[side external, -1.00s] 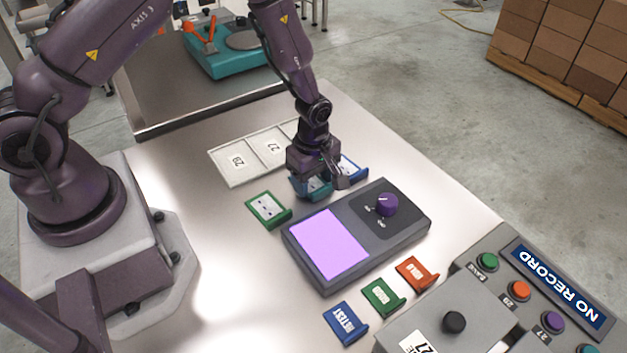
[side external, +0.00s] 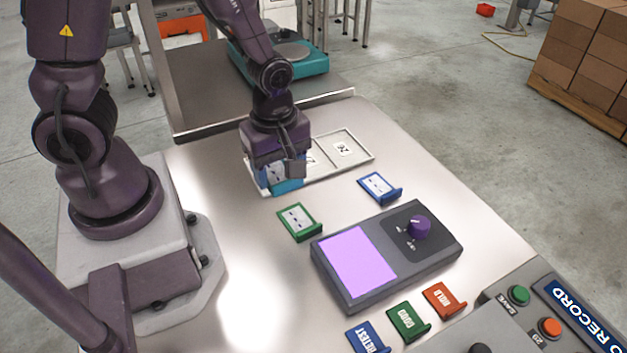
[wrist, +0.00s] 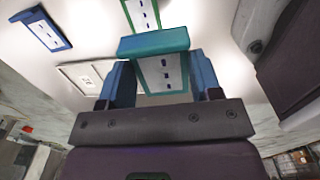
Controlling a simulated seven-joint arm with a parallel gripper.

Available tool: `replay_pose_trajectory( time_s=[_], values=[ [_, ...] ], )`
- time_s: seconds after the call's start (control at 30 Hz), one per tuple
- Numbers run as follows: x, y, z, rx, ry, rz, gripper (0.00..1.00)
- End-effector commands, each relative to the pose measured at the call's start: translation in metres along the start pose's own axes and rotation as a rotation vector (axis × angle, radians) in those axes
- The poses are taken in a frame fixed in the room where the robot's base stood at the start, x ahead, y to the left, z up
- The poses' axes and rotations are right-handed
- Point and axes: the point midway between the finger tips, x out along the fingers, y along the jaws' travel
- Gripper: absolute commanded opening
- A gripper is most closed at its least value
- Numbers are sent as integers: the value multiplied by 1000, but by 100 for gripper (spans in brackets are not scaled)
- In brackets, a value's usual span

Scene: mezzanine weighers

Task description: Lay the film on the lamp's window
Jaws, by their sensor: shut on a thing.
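The lamp (side external: 440,268) is a dark grey box with a lit purple window (side external: 358,262) and a purple knob (side external: 419,227); nothing lies on the window. My gripper (side external: 287,178) is shut on a teal-framed film (side external: 284,187), which also shows between the blue fingers in the wrist view (wrist: 153,43). It is at the near-left end of the white tray, and I cannot tell whether the film touches the tray. A green-framed film (side external: 298,221) and a blue-framed film (side external: 378,187) lie on the table behind the lamp; both also show in the wrist view.
The white tray (side external: 371,158) has numbered compartments; the left one is mostly hidden by my gripper. Blue, green and orange-red label blocks (side external: 408,321) stand in front of the lamp. A button console (side external: 505,312) is at the lower right. Bare table lies left of the lamp.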

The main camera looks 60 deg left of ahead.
Motion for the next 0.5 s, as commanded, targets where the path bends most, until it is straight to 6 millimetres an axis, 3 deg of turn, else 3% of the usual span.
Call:
replay_pose_trajectory(
  time_s=[0.1,0.17,0.33,0.5],
  values=[
    [4,-7,14,64,6,-18,36],
    [7,0,28,116,11,-18,36],
    [16,27,90,214,18,-12,36],
    [18,49,144,193,11,-1,36]
  ],
)
